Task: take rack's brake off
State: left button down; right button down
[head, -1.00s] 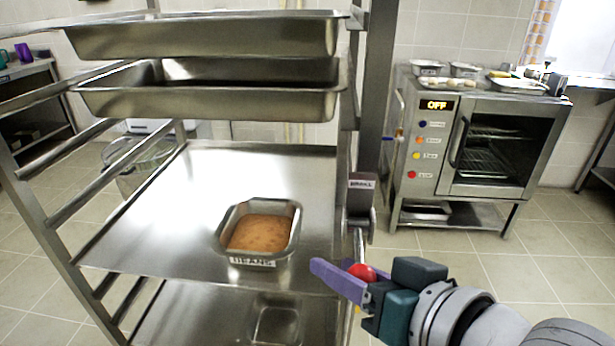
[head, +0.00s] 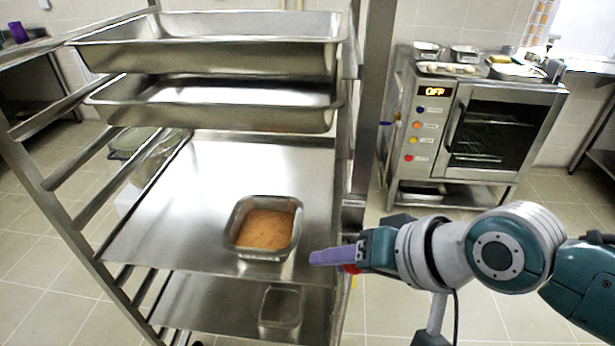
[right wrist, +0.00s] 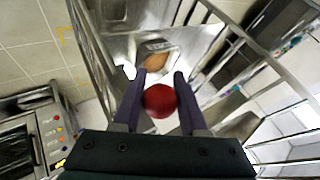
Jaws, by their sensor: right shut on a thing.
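The rack (head: 365,110) is a tall steel frame standing at the left and centre of the head view. A red ball knob (head: 350,269) shows at its right front post, mostly hidden behind my purple fingers. My right gripper (head: 335,257) is shut on this knob. In the right wrist view the red knob (right wrist: 160,101) sits between the two purple fingers of the gripper (right wrist: 159,76). A small bracket (head: 353,204) is on the post above the knob. The lever's rod cannot be made out clearly. My left gripper is not in view.
The rack holds two deep steel trays (head: 210,50) above a flat shelf (head: 185,215) with a pan of orange-brown food (head: 265,228). An oven (head: 480,130) reading OFF stands at the back right. Tiled floor (head: 540,215) lies open between.

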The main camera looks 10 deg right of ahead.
dwell(0.3)
jog(key=shift+c, duration=2.3)
grip_release()
jog(key=p+v, duration=0.2)
jog(key=v, duration=0.8)
